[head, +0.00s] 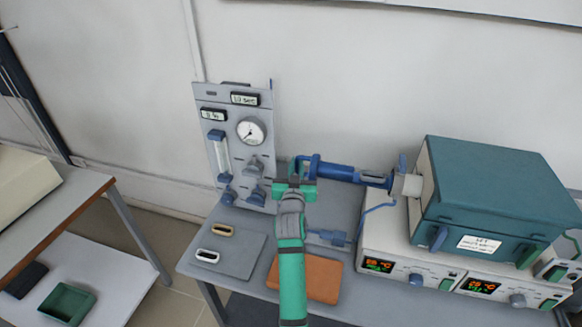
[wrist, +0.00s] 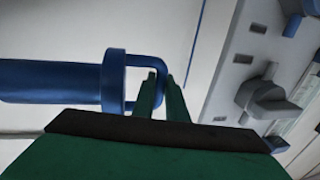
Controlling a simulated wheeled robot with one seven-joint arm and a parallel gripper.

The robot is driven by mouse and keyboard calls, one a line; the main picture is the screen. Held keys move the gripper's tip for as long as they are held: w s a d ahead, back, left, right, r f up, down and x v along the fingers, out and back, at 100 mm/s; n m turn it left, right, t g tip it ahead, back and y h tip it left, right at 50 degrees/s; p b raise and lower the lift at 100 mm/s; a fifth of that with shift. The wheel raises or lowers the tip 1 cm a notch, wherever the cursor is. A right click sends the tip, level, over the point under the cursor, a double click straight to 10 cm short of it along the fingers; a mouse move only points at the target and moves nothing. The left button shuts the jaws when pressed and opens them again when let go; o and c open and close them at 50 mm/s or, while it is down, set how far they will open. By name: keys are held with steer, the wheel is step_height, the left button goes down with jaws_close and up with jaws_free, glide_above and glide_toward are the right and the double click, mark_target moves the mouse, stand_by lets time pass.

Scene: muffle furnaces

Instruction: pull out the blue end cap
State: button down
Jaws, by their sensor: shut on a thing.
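The blue end cap (head: 335,172) is a long blue cylinder with a loop handle at its left end. It lies nearly level in front of the pale tube end (head: 408,185) on the left side of the teal furnace (head: 495,190). I cannot tell whether its right end is still inside the tube. My gripper (head: 303,180) is at the handle, shut on it. In the wrist view, the cap's blue body (wrist: 50,82) comes in from the left, and the handle's end bar passes between my green fingertips (wrist: 162,92). The fingers partly hide the bar.
A grey gas panel (head: 235,140) with a gauge stands close behind and left of my gripper. An orange-brown block (head: 306,279) and a grey mat (head: 228,254) lie on the bench. A blue cable (head: 362,220) hangs below the cap. Side table (head: 55,215) at left.

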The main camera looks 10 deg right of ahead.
steer(key=shift+w+a, duration=0.2)
steer(key=shift+a, duration=0.25)
steer(key=c, duration=2)
jaws_free()
steer(key=shift+c, duration=0.2)
steer(key=shift+s, duration=0.1)
steer(key=s+a, duration=0.2)
steer(key=s, duration=0.8)
steer(key=shift+s, duration=0.3)
